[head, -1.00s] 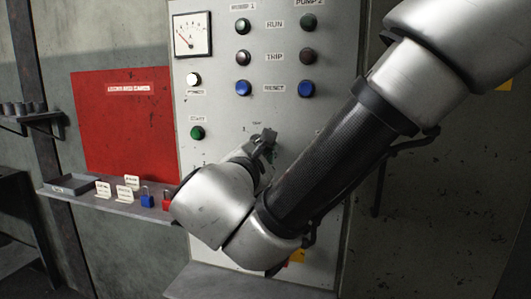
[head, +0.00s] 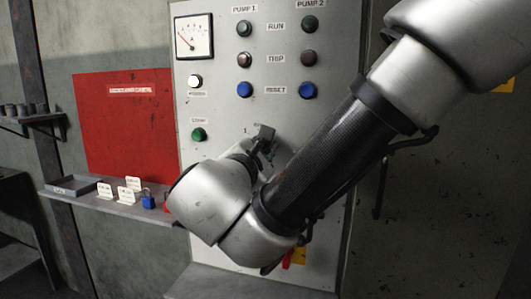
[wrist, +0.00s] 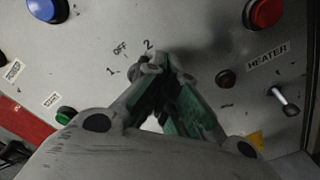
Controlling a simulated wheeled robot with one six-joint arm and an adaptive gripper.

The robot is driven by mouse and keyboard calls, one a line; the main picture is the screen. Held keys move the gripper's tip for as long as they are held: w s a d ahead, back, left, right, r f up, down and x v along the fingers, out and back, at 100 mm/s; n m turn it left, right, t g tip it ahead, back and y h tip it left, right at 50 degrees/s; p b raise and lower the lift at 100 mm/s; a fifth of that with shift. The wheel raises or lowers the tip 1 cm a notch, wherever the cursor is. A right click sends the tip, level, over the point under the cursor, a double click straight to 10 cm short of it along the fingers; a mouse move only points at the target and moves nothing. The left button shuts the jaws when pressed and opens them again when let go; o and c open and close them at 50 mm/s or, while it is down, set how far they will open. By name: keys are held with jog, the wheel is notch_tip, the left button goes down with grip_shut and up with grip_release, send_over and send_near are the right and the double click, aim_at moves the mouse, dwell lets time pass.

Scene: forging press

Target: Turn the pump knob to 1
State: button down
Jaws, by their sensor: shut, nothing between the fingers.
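The pump selector's marks 1, OFF and 2 (wrist: 120,48) show on the grey panel (wrist: 190,25) in the wrist view, just beyond my fingertips. The knob itself is mostly or wholly hidden behind the fingers, so I cannot tell where it points. My gripper (wrist: 162,66) is shut, its fingertips drawn together at the selector with nothing seen held. In the head view my gripper (head: 264,142) is at the panel below the lamp and button columns, and my wrist covers much of that area. I cannot tell whether the fingertips touch the knob.
Blue reset buttons (head: 244,90) and a green start button (head: 199,134) are nearby. In the wrist view a red button (wrist: 265,12) and a heater switch (wrist: 285,100) are to the right. A shelf (head: 115,205) with a blue padlock (head: 148,201) stands left.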

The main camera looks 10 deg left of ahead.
jog(key=shift+a+r, duration=0.35)
jog(key=shift+r, duration=0.25)
dwell(1.0)
jog(key=shift+a+r, duration=0.5)
jog(key=shift+a, duration=0.1)
dwell(2.6)
jog(key=shift+d+f, duration=0.1)
jog(key=s+d+f, duration=0.1)
jog(key=s+f, duration=0.1)
jog(key=s, duration=0.6)
jog(key=shift+s+d+f, duration=0.2)
jog(key=shift+f, duration=0.05)
dwell(0.7)
